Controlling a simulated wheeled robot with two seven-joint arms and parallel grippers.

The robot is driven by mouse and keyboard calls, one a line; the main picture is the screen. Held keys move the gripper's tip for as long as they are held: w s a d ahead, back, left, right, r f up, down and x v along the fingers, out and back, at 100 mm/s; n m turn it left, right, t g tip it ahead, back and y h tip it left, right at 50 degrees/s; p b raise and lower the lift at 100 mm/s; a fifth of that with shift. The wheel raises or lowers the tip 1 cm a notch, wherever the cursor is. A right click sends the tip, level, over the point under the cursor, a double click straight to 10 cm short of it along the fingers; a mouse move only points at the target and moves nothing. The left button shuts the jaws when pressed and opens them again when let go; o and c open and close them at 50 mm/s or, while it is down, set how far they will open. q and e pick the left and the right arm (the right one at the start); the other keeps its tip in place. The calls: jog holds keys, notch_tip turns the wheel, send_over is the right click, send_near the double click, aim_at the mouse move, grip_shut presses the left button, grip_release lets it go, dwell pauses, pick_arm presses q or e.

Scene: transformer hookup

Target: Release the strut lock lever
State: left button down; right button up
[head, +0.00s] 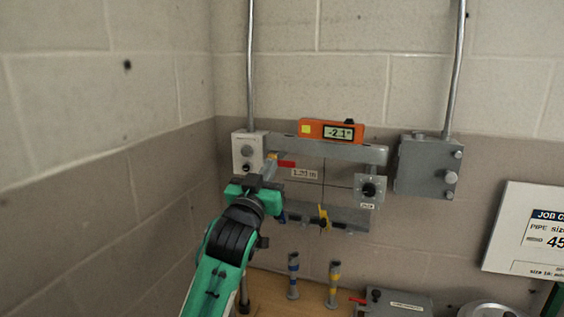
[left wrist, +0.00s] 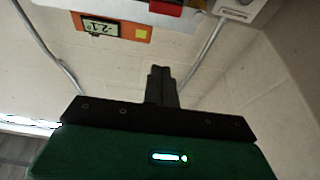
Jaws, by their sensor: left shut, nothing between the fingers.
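A short red lever (head: 286,163), which looks like the strut lock lever, sits under the left part of the upper grey strut (head: 356,153). A red piece also shows at the top edge of the left wrist view (left wrist: 166,7), cut off by the frame. My left gripper (head: 254,181) is in front of the strut frame, below and left of the red lever. In the left wrist view its black fingers (left wrist: 161,82) are together and empty, with a visible gap to the red piece. My right gripper is not in view.
An orange digital level (head: 331,131) reading -2.1° rests on the strut. A white box (head: 248,152) is at left, a grey box (head: 428,165) at right, and a dial box (head: 369,190) between. Tools stand on the wooden bench (head: 265,287). A sign board (head: 512,238) is at far right.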

pick_arm(q)
jog(key=shift+w, duration=0.1)
notch_tip(320, 180, up, 4)
jog(key=f+p, duration=0.1)
jog(key=p, duration=0.3)
send_over(282, 161)
jog(key=s, duration=0.2)
jog(key=shift+s+f+p, duration=0.1)
jog(key=shift+f+p, duration=0.75)
jog(key=shift+f, duration=1.1)
